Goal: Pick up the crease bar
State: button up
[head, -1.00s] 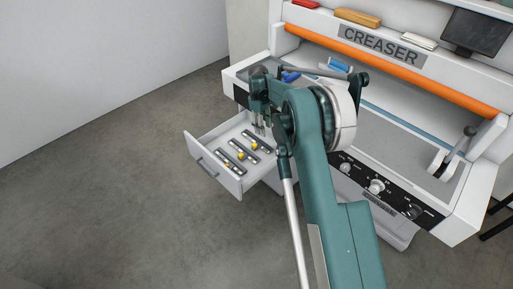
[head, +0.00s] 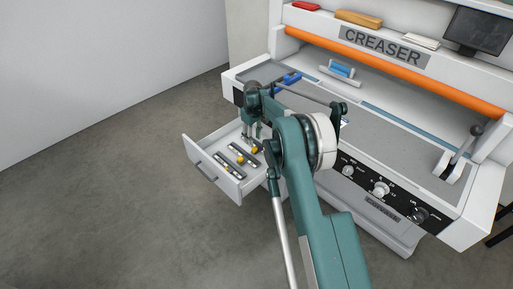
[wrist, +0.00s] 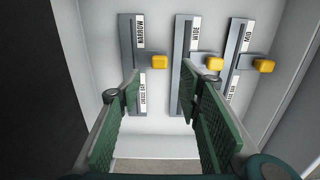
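Several grey crease bars with yellow knobs lie in the open drawer (head: 196,158). In the wrist view they read NARROW (wrist: 128,50), WIDE (wrist: 178,60) and MID (wrist: 235,60). In the head view one bar (head: 227,165) lies nearest the drawer front and another (head: 242,155) behind it; the third is partly covered by my gripper (head: 251,137). In the wrist view my gripper (wrist: 160,92) is open and empty, its green fingers spread above the drawer. The gap between its fingertips lies between the NARROW and WIDE bars. No finger visibly grips a bar.
The creaser (head: 382,48) stands behind and right of the drawer, with an orange roller (head: 420,68), a blue part (head: 342,69) on its bed and a lever (head: 463,150). The drawer walls (wrist: 292,75) enclose the bars closely. Grey floor (head: 100,190) is clear at left.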

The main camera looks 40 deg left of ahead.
aim_at(254, 147)
jog(key=shift+f, duration=0.8)
jog(key=shift+f+b, duration=0.85)
jog(key=shift+f, duration=1.75)
jog(key=c, duration=1)
